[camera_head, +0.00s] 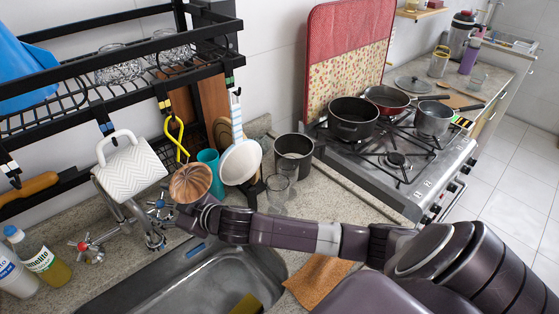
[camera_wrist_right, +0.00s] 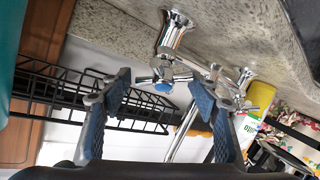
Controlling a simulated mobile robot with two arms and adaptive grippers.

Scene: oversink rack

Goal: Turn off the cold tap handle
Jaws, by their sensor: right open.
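The cold tap handle, a chrome cross with a blue centre, stands behind the sink in the head view (camera_head: 158,209). In the right wrist view the blue-capped handle (camera_wrist_right: 163,86) shows between my fingertips, beyond the palm; I cannot tell whether either finger touches it. My right gripper (camera_wrist_right: 158,84) is open, with its two dark blue pads apart on either side of the handle. In the head view my right arm reaches across the sink from the right, and its wrist partly hides the gripper. My left gripper is not in view.
The red-centred tap (camera_head: 90,248) and bottles (camera_head: 41,262) stand to the left. The black rack (camera_head: 120,95) overhangs the counter.

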